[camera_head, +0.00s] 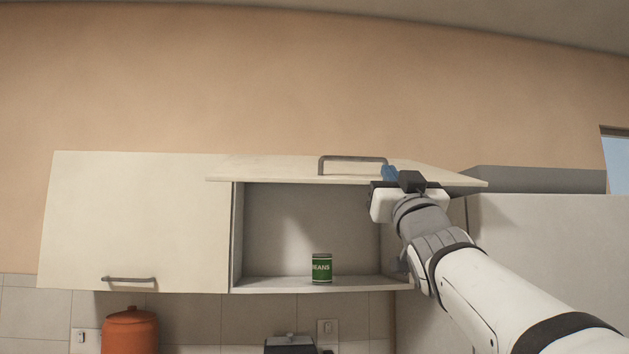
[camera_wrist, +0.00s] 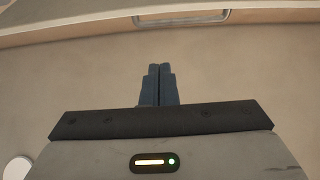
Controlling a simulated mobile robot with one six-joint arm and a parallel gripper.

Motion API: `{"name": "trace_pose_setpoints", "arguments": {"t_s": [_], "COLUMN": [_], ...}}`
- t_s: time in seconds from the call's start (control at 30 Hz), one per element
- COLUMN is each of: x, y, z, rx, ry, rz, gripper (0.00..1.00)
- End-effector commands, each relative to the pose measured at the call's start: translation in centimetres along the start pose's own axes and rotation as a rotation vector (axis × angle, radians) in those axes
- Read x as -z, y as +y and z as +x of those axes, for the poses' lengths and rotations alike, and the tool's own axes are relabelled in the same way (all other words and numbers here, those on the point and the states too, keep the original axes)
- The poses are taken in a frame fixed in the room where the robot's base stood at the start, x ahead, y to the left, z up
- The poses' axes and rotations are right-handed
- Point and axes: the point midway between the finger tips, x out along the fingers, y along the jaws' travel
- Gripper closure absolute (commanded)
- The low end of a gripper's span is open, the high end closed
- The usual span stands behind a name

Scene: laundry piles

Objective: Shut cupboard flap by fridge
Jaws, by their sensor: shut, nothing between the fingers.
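The cupboard flap (camera_head: 260,168) by the fridge is swung up and stands out nearly level above its open compartment. Its grey bar handle (camera_head: 350,159) shows along the flap's front part. My gripper (camera_head: 390,172) is at the flap's front edge, just right of the handle in the head view. Its blue fingers are together and empty in the wrist view (camera_wrist: 159,68). The flap edge (camera_wrist: 90,35) and handle (camera_wrist: 182,18) show beyond the fingertips there. I cannot tell whether the fingers touch the flap. My wrist hides part of the flap's right side.
A green can of beans (camera_head: 322,268) stands on the open compartment's floor. The left cupboard door (camera_head: 140,220) is shut. The fridge (camera_head: 550,250) is at the right, partly behind my arm. An orange jar (camera_head: 131,330) and a dark appliance (camera_head: 290,345) stand below.

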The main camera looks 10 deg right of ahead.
Motion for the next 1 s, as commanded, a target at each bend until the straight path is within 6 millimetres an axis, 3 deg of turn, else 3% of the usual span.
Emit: {"name": "trace_pose_setpoints", "arguments": {"t_s": [0.1,0.37,0.63,1.0], "x": [0.3,0.2,-3.3,-3.9], "y": [-0.3,-0.6,-0.8,-0.8], "z": [2.9,8.5,7.0,6.7], "rx": [0.004,0.008,0.010,0.011], "ry": [-0.002,-0.004,-0.004,-0.002], "rz": [0.006,0.009,0.010,0.010], "gripper": [1.00,1.00,1.00,1.00]}}
